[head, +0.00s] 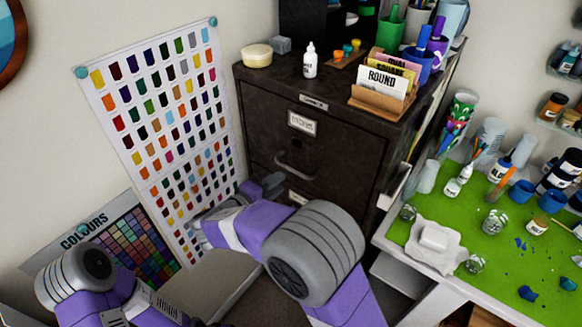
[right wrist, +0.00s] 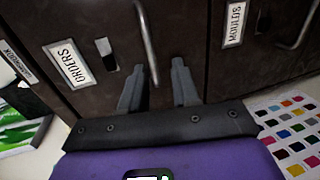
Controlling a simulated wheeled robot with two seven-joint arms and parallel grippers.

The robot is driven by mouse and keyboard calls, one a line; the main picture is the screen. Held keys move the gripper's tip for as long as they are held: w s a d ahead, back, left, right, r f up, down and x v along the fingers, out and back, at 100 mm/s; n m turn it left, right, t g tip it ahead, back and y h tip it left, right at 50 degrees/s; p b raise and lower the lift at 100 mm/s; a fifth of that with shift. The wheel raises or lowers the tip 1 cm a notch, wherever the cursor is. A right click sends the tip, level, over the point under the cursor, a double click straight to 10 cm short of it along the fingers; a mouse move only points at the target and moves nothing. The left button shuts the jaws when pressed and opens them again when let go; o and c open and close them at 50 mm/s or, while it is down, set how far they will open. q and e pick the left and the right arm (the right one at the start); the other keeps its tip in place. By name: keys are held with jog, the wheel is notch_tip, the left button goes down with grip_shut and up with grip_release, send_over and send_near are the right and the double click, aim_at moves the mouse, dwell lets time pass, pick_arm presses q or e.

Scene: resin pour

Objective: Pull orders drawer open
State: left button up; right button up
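The orders drawer (right wrist: 85,25) has a dark front with a white ORDERS label (right wrist: 67,63) and a pale bar handle (right wrist: 147,35). It looks flush with the moulds drawer beside it in the right wrist view. My right gripper (right wrist: 158,75) is open, its two grey fingers reaching toward the orders drawer. One end of the handle shows between the fingertips; whether they touch it I cannot tell. In the head view my right gripper (head: 262,187) is in front of the dark cabinet, and my arm hides most of the lower drawer. My left gripper is outside the head view.
A colour chart (head: 165,120) hangs on the wall at left. A green-topped workbench (head: 520,250) with bottles and cups stands at right. A card holder (head: 380,103) stands on the cabinet.

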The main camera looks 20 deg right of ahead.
aim_at(291, 170)
jog(key=x, duration=0.2)
jog(key=r+x, duration=0.1)
jog(key=x, duration=0.4)
jog(key=shift+w+d+r, duration=0.15)
jog(key=shift+w, duration=0.1)
grip_shut()
